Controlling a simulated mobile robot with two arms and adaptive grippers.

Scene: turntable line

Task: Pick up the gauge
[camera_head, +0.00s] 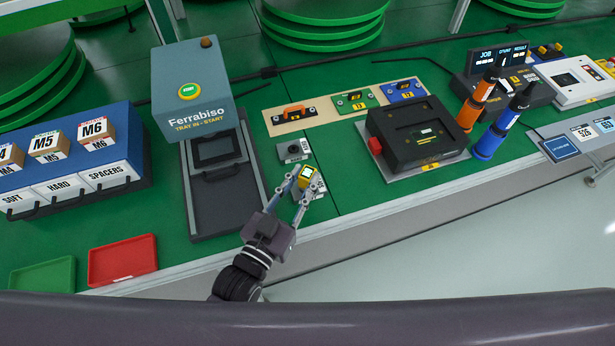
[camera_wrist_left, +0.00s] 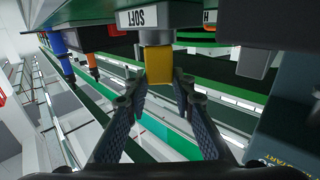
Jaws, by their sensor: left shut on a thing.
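The gauge (camera_head: 308,173) is a small yellow block with a pale display, near the front edge of the green bench in the head view. My left gripper (camera_head: 304,180) reaches up from below with its two fingers closed on the gauge's sides. In the left wrist view the yellow gauge (camera_wrist_left: 158,66) shows just beyond and between the fingertips (camera_wrist_left: 160,90). A small grey block (camera_head: 314,190) is partly hidden below the gauge; I cannot tell whether the gauge touches it. My right gripper is not in view.
The Ferrabiso tray station (camera_head: 192,90) stands left of the gripper. A small grey block with a black knob (camera_head: 293,150) sits just behind. A black box fixture (camera_head: 418,135) is to the right, with orange (camera_head: 475,105) and blue (camera_head: 498,125) tools. Red (camera_head: 122,260) and green (camera_head: 43,275) trays lie front left.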

